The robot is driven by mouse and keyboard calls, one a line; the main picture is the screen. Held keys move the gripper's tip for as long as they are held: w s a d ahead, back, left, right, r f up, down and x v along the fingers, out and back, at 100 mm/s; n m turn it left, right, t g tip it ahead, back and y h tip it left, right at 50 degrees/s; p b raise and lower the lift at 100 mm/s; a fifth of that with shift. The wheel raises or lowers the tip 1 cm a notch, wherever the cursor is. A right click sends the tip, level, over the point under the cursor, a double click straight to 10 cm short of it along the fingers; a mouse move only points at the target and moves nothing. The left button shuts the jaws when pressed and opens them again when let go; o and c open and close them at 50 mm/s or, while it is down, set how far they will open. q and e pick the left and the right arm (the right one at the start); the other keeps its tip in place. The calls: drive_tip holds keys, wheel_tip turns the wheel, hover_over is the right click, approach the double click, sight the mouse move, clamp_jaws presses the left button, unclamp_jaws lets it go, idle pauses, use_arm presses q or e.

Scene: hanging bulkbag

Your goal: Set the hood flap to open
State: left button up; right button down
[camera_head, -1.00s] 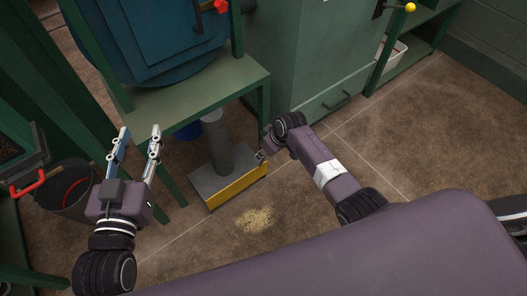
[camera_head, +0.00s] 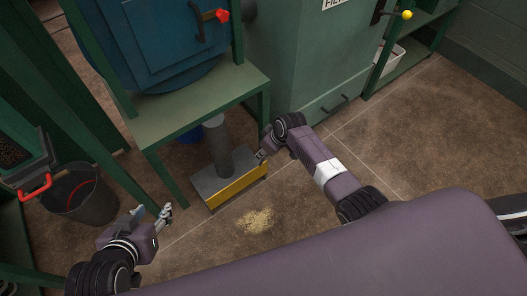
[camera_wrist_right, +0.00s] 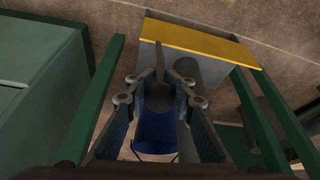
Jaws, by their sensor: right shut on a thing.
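The hood (camera_head: 227,180) is a grey box with a yellow front edge and a grey pipe rising from it, low on the floor beside the green stand. A thin grey lever (camera_wrist_right: 159,60) shows by the hood in the right wrist view. My right gripper (camera_head: 262,153) is at the hood's right end in the head view. Its fingers (camera_wrist_right: 160,92) are closed around the lever; their contact is partly hidden. The flap itself is not clearly distinguishable. My left gripper (camera_head: 152,215) is at the lower left, empty, with its fingers apart.
A green stand (camera_head: 200,105) carries a blue round vessel (camera_head: 160,50) with a red-knobbed handle. A dark bucket (camera_head: 85,200) stands at the left. A green cabinet (camera_head: 305,60) is behind my right arm. Spilled grain (camera_head: 256,220) lies on otherwise clear floor.

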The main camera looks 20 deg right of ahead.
drive_tip(key=c, duration=1.7)
unclamp_jaws()
drive_tip(key=shift+o, duration=0.2)
drive_tip(key=v, duration=1.2)
drive_tip(key=shift+d, duration=0.1)
